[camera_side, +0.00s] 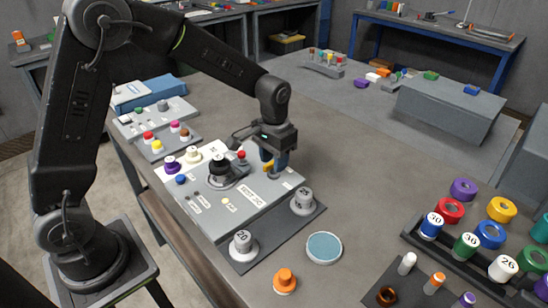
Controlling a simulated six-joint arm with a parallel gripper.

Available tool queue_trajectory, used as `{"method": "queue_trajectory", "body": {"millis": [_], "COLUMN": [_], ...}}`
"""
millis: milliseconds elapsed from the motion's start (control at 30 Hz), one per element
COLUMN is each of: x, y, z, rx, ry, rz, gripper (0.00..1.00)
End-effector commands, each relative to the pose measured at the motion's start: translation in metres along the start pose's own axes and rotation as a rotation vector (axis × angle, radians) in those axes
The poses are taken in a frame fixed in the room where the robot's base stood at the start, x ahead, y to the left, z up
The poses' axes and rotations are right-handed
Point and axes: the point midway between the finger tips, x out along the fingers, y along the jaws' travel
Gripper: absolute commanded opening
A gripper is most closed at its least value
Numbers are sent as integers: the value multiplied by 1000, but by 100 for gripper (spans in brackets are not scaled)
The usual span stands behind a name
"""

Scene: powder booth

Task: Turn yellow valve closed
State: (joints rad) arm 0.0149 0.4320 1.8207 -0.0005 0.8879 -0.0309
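The yellow valve (267,166) is on the grey panel box (240,215), towards its far right part, and shows as a small yellow piece. My gripper (273,168) points down right over it. Its dark, bluish fingers are around or beside the valve and hide part of it. I cannot tell whether the fingers touch the valve or how far apart they are. The handle's exact angle is too small and covered to read.
The panel also carries a black knob (218,163) and a red button (241,155). Grey numbered knobs (243,243) stand at its front. A teal disc (324,247) and orange knob (285,280) lie nearby. A rack of coloured rings (463,250) is at right.

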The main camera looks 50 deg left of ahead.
Motion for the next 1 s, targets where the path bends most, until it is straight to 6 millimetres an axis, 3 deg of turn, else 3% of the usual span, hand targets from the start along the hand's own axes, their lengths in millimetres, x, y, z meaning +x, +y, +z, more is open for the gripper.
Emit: {"method": "queue_trajectory", "body": {"millis": [267, 700, 1000], "x": [-13, -106, -137], "y": [0, 0, 0], "z": [-1, -1, 0], "rx": [1, 0, 0], "ry": [3, 5, 1], "rz": [0, 0, 0], "gripper": [38, 38, 38]}}
